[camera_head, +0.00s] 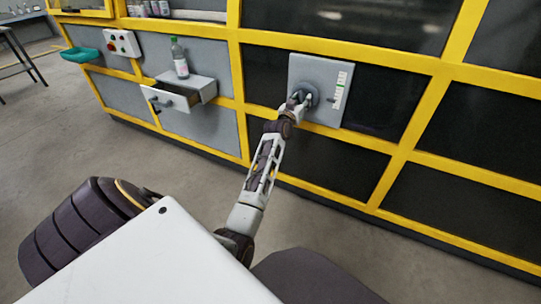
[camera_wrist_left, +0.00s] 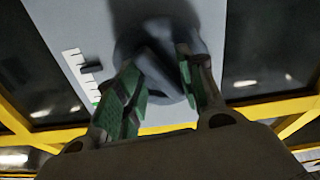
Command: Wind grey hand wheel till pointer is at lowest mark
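The grey hand wheel (camera_head: 311,95) sits on a light grey panel (camera_head: 306,68) in the yellow-framed machine front. A white scale (camera_head: 341,86) with green marks is to its right. A small dark pointer (camera_head: 333,99) appears beside the scale's lower part. The left wrist view shows the panel about upside down, with the pointer (camera_wrist_left: 90,67) near the scale's upper end there. My left gripper (camera_head: 299,97) is at the wheel. Its green-padded fingers (camera_wrist_left: 159,62) stand apart, with part of the wheel (camera_wrist_left: 163,82) between them; whether both press on it is unclear. My right gripper is out of view.
An open drawer (camera_head: 172,98) sticks out to the left, with a bottle (camera_head: 179,58) above it. A button box (camera_head: 122,43) and a green tray (camera_head: 81,55) are farther left. The floor (camera_head: 130,155) before the machine is clear.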

